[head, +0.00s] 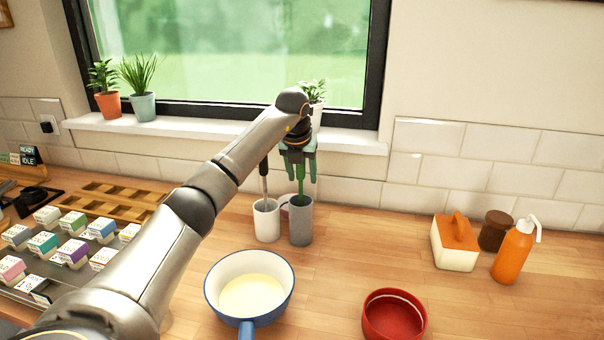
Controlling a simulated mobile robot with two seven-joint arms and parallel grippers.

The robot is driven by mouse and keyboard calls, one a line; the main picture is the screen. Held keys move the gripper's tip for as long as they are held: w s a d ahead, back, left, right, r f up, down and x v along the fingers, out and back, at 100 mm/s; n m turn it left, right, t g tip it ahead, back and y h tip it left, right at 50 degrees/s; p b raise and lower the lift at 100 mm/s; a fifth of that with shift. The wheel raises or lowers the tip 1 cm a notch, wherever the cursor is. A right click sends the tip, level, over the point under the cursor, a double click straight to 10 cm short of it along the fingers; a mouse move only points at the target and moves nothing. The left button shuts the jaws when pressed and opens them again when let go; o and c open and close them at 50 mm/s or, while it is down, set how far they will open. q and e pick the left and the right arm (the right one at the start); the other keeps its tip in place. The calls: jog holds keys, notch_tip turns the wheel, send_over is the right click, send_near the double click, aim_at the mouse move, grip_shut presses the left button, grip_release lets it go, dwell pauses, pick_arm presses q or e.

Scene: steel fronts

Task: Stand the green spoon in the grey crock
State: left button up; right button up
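The green spoon (301,186) stands upright, its lower end inside the grey crock (301,227) on the wooden counter. The crock wall hides that end. My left gripper (299,172) is above the crock, pointing down. Its two fingers are apart, one on each side of the spoon's upper part, with what looks like a gap between them and the spoon. My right gripper is not in view.
A white crock (266,224) with a dark-handled utensil (263,178) stands just left of the grey one. A blue-rimmed pan (281,298) and a red bowl (394,317) are in front. An orange bottle (513,252) and a caddy (455,244) stand right. The sill is behind.

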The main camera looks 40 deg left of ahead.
pick_arm(q)
jog(key=shift+r, duration=0.1)
jog(key=shift+r, duration=0.3)
jog(key=v, duration=1.1)
jog(key=shift+s+d+r+b, duration=0.15)
jog(key=shift+s+r+b, duration=0.05)
jog(key=shift+r+b, duration=0.1)
jog(key=shift+f, duration=0.1)
